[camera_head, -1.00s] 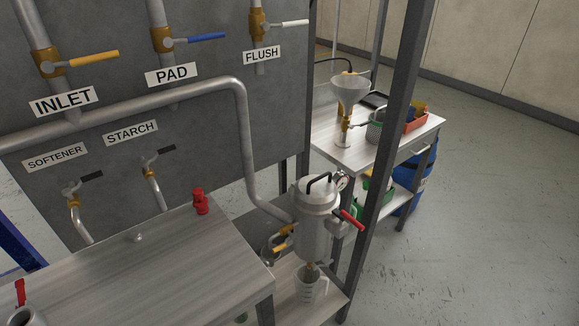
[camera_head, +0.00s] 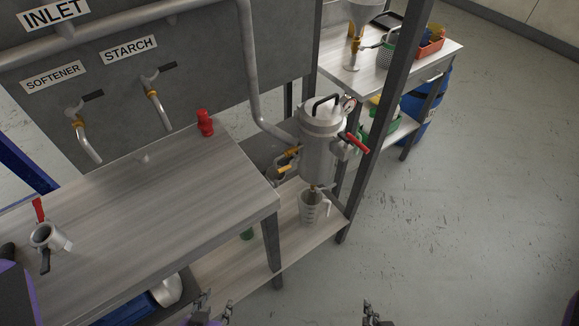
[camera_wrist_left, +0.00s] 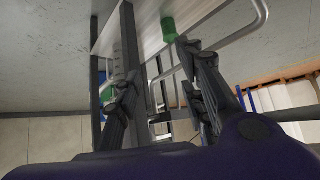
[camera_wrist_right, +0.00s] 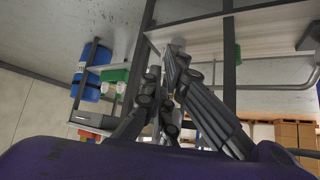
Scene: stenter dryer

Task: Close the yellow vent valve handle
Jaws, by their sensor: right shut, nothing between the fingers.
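The silver canister (camera_head: 318,145) hangs beside the dark post at mid-right in the head view. A small yellow handle (camera_head: 284,169) sticks out low on its left side, by a brass fitting (camera_head: 293,151); I take it for the vent valve handle. My left gripper (camera_head: 213,304) is at the bottom edge, its fingers apart and empty; they also show spread in the left wrist view (camera_wrist_left: 157,62). My right gripper (camera_head: 372,313) is at the bottom edge, right of the left one; its fingers are together in the right wrist view (camera_wrist_right: 162,63). Both are well apart from the handle.
A red-handled valve (camera_head: 355,142) is on the canister's right. A clear jug (camera_head: 313,208) stands below on the low shelf (camera_head: 245,270). Floor at right is clear.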

